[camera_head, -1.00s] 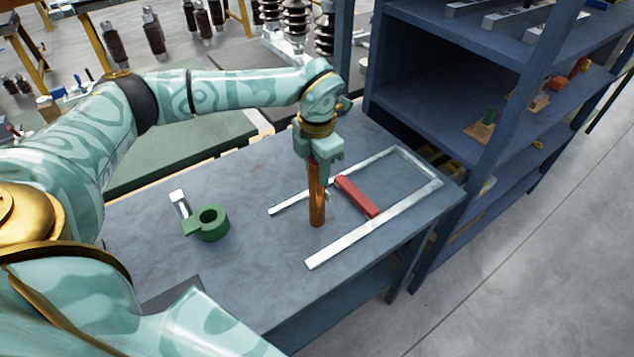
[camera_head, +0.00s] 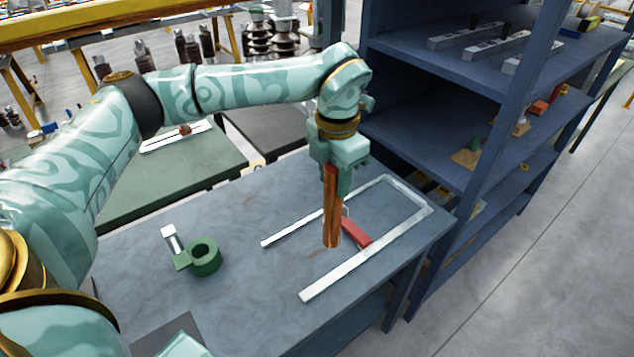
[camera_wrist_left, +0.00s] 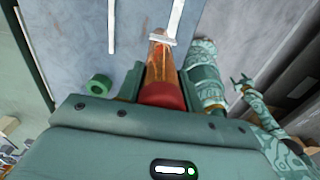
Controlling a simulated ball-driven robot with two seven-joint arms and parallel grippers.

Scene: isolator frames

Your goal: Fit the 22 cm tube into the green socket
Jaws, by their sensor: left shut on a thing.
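My left gripper (camera_head: 337,160) is shut on the upper part of a copper-brown tube (camera_head: 332,215). The tube hangs upright, in front of the red bar of a metal frame. It has a red band (camera_wrist_left: 162,95) near the grip in the left wrist view. The green socket (camera_head: 206,257), a ring with an open hole and a side block, sits on the table to the left of the tube, apart from it. It also shows in the left wrist view (camera_wrist_left: 98,85). A small claw-like end of my other arm (camera_wrist_left: 241,84) shows there, too small to judge.
A pale metal U-shaped frame (camera_head: 385,247) with a red bar (camera_head: 356,234) lies on the blue-grey table (camera_head: 250,300). A blue shelf unit (camera_head: 425,130) stands at the right. A pale block (camera_head: 170,240) is beside the socket. Table between socket and frame is clear.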

